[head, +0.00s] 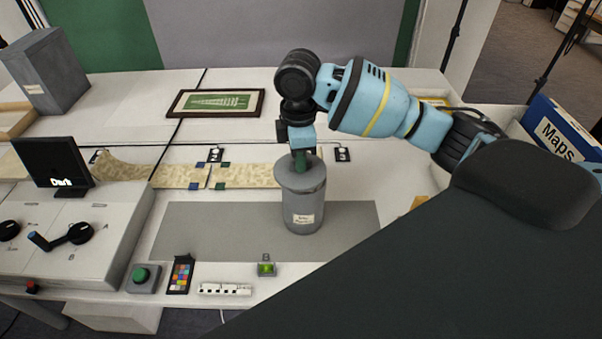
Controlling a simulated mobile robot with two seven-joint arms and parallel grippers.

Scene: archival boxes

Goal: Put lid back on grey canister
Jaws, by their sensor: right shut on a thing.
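The grey canister (302,211) stands upright on the grey mat (205,228) at the middle of the table, with a small label on its front. Its grey lid (283,179) is at the canister's top, with a green knob (301,161) in the middle. My right gripper (301,151) points down from above and is shut on the knob. The lid looks level and over the canister's mouth; I cannot tell whether it is fully seated. My left gripper is not in view.
A framed green picture (216,102) lies behind. A long patterned strip (185,177) lies left of the canister. A green button box (142,278), colour card (181,274) and small green-lit device (266,268) sit in front. A blue Maps box (559,136) stands right.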

